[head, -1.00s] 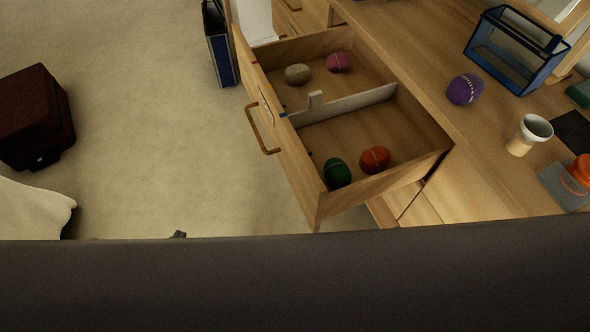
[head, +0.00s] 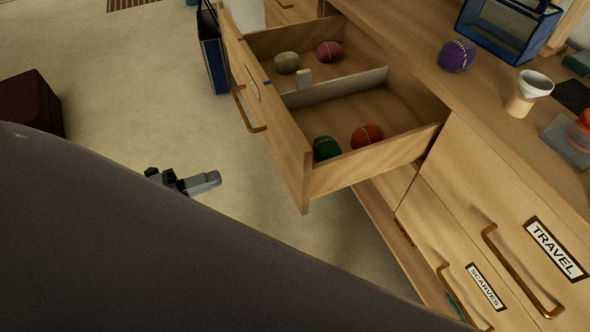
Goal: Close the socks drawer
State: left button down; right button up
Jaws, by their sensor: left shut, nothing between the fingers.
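An open wooden drawer (head: 381,166) sticks out from the dresser in the middle of the view, its label too slanted to read. It has a bronze handle (head: 242,112) on its front and a grey divider (head: 335,88) inside. Green (head: 326,148) and orange (head: 367,136) rolled bundles lie in the near compartment. Beige (head: 287,62) and pink (head: 329,51) ones lie in the far compartment. My left gripper (head: 214,180) is shut and empty over the carpet, left of the drawer front and apart from it. My right gripper is not in view.
Drawers labelled TRAVEL (head: 555,249) and SCARVES (head: 486,287) look shut. A purple bundle (head: 457,55), a cup (head: 530,92) and a blue-framed glass box (head: 508,24) stand on the dresser top. A dark red case (head: 32,103) lies left.

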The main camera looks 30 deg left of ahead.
aim_at(284, 156)
pick_arm(q)
jog(key=x, duration=1.3)
jog(key=shift+d, duration=0.1)
jog(key=shift+w+d, duration=0.35)
